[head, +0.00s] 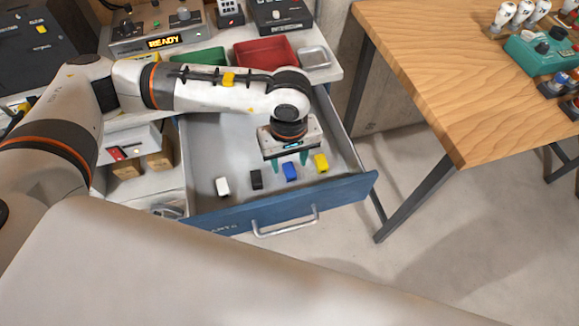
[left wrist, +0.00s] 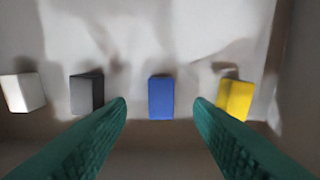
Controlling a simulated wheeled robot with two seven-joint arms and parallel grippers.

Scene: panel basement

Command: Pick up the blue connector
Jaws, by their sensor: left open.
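The blue connector (head: 290,171) lies in an open drawer (head: 352,186), in a row between a black connector (head: 256,179) and a yellow connector (head: 321,162). My left gripper (head: 289,160) is above the drawer, pointing down, open and empty. In the left wrist view the blue connector (left wrist: 161,97) sits midway between and ahead of the two green fingertips (left wrist: 160,104), touching neither. My right gripper is not in view.
A white connector (head: 223,186) lies at the left end of the row. The drawer walls and its blue front with a handle (head: 286,222) surround the row. Green (head: 200,58) and red (head: 264,53) trays stand on the bench behind. A wooden table (head: 470,70) is at right.

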